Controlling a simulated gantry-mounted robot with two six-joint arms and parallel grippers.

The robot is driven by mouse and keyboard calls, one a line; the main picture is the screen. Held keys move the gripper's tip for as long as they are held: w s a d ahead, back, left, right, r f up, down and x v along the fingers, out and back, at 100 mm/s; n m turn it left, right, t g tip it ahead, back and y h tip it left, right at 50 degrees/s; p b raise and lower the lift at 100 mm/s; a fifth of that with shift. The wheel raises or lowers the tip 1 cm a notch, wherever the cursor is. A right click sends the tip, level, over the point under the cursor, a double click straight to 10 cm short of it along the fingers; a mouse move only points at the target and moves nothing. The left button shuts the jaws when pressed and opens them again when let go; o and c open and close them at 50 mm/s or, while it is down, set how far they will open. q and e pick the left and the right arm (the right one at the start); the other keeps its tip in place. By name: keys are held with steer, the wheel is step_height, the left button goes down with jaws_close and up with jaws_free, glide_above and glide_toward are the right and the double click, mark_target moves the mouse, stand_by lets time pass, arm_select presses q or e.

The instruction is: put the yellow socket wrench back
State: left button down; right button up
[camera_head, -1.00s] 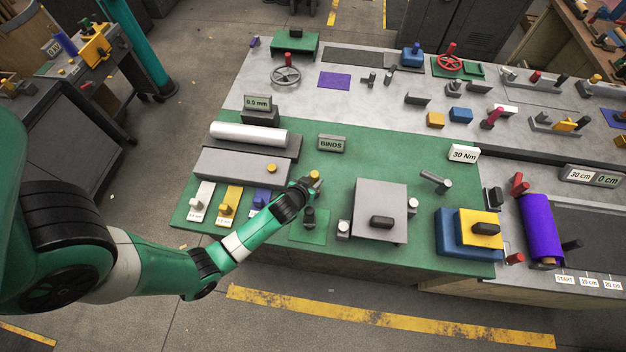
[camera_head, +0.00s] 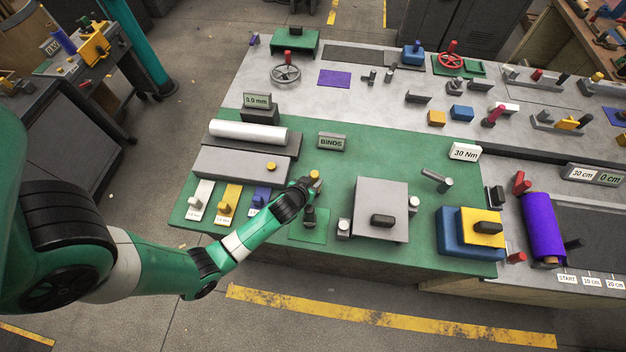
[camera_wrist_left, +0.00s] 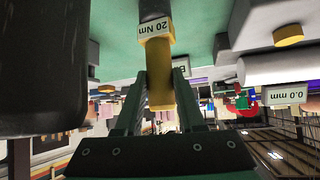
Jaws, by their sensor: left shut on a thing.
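The yellow socket wrench (camera_wrist_left: 160,88) is between the fingers of my left gripper (camera_wrist_left: 160,76) in the left wrist view. It has a yellow block labelled "20 Nm" and a dark cylindrical end. In the head view my left gripper (camera_head: 312,184) is over the front of the green bench top, shut on the wrench, whose yellow tip (camera_head: 316,175) shows beside the fingers. A dark grey piece (camera_head: 309,216) shows below the gripper over a small green pad (camera_head: 320,236); I cannot tell whether it touches the pad. My right gripper is out of view.
A grey plate (camera_head: 381,193) with a dark knob is right of the gripper. White, yellow and blue tagged pieces stand to the left, near a white roll (camera_head: 248,133). A "BINDS" sign (camera_head: 332,142) and a "30 Nm" sign (camera_head: 465,152) stand behind. Green surface lies clear between them.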

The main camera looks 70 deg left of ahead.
arm_select(q)
steer(key=shift+f, duration=0.15)
steer(key=shift+c, duration=2.2)
jaws_free()
steer(key=p+v, duration=0.2)
steer(key=v, duration=0.9)
steer(key=shift+d, duration=0.2)
steer(key=shift+s, duration=0.1)
